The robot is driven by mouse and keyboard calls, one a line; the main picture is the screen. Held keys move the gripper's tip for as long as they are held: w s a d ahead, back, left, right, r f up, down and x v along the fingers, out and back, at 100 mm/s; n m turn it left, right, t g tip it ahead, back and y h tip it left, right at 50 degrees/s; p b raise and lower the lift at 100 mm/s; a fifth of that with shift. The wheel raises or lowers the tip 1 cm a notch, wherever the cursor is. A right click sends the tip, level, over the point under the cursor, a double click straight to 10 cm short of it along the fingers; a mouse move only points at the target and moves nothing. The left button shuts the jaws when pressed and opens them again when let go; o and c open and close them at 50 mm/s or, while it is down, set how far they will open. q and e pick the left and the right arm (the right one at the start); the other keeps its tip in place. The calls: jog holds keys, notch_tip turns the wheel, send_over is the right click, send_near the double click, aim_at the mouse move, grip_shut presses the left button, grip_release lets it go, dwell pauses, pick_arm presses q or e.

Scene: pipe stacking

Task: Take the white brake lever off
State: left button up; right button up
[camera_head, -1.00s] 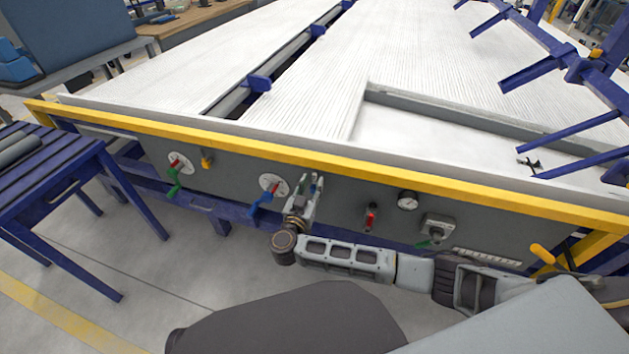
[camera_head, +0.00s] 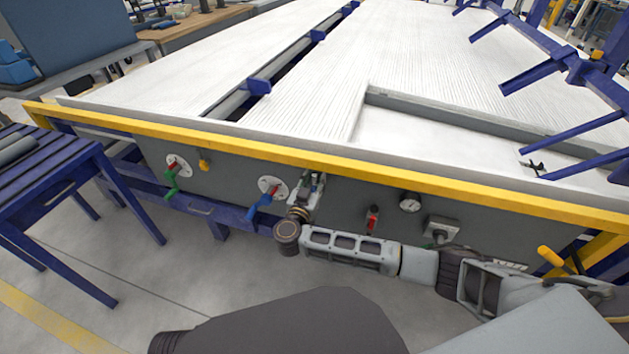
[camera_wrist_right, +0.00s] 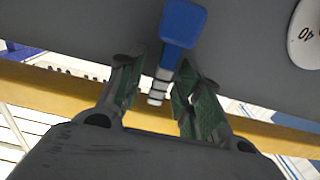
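In the head view, my right gripper (camera_head: 314,181) is at the grey front panel, just right of a white dial (camera_head: 268,183) with a blue-handled lever (camera_head: 259,207). In the right wrist view, my fingers (camera_wrist_right: 158,82) are apart, either side of a lever with a blue grip (camera_wrist_right: 182,22) and a pale metal stem (camera_wrist_right: 159,86). I see a gap beside the stem, so the fingers do not look closed on it. In the head view the gripper covers this lever. No lever with a white grip shows clearly. My left gripper is not in view.
A yellow rail (camera_head: 345,163) runs above the panel. A red lever (camera_head: 373,217), a gauge (camera_head: 410,203) and a switch box (camera_head: 441,229) are to the right. A blue table (camera_head: 62,180) stands at left.

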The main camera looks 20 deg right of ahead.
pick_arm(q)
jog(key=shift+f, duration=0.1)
pick_arm(e)
grip_shut()
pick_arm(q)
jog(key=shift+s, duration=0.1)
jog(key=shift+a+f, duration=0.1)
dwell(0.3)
